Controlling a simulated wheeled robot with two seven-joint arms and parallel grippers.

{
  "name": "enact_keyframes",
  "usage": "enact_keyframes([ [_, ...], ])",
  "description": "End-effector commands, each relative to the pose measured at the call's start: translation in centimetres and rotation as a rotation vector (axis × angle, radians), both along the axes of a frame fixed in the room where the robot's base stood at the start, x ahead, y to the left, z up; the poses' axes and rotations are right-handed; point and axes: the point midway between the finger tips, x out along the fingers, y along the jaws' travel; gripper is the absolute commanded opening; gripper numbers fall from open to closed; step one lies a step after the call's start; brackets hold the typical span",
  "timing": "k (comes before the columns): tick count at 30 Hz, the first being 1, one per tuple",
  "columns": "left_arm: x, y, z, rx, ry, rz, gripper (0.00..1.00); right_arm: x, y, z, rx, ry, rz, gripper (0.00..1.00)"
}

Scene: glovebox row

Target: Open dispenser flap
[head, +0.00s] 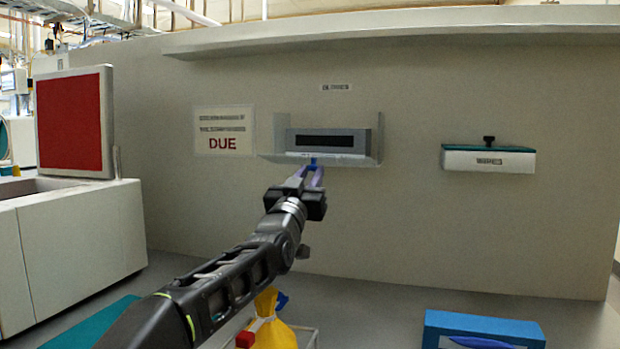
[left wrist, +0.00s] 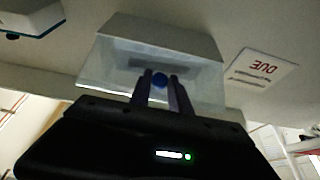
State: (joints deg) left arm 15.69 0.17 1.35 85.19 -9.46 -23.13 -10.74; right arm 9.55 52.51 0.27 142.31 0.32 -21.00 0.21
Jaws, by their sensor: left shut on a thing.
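The dispenser (head: 358,144) is a grey box on the wall with a dark slot in its front. Its pale flap (head: 350,160) lies folded out along the lower front edge, and the slot is uncovered. A small blue knob (head: 313,162) sits on the flap. My left gripper (head: 312,173) is shut on the knob from the front. In the left wrist view, the two fingers stand on either side of the round blue knob (left wrist: 159,80), with the pale flap (left wrist: 205,97) behind them. My right gripper is in neither view.
A DUE sign (head: 224,131) hangs left of the dispenser. A white box with a teal lid (head: 488,160) is on the wall to the right. A ledge (head: 420,30) runs above. Below are a yellow bag (head: 273,325) and a blue box (head: 480,325).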

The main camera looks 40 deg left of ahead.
Motion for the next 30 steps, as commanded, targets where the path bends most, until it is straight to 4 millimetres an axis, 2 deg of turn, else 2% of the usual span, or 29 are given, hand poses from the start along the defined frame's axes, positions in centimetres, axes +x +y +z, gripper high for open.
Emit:
enact_keyframes([
  [1, 0.4, 0.1, -1.0, -0.006, 0.020, -0.002, 0.00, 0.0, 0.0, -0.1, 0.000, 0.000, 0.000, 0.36],
  [9, 0.5, 0.1, -1.1, -0.007, 0.023, -0.002, 0.00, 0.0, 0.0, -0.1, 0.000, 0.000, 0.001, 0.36],
  [10, 0.5, 0.1, -1.2, -0.007, 0.023, -0.002, 0.24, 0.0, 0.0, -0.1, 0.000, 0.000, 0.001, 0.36],
  [18, 0.3, 0.1, -0.7, -0.004, 0.013, -0.001, 0.44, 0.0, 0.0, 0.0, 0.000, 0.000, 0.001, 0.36],
  [26, 0.2, 0.0, -0.3, -0.003, 0.009, -0.001, 0.44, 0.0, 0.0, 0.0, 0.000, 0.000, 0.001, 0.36],
  [30, 0.2, 0.0, 0.7, -0.002, 0.008, -0.001, 0.44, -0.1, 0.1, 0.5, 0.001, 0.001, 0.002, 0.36],
])
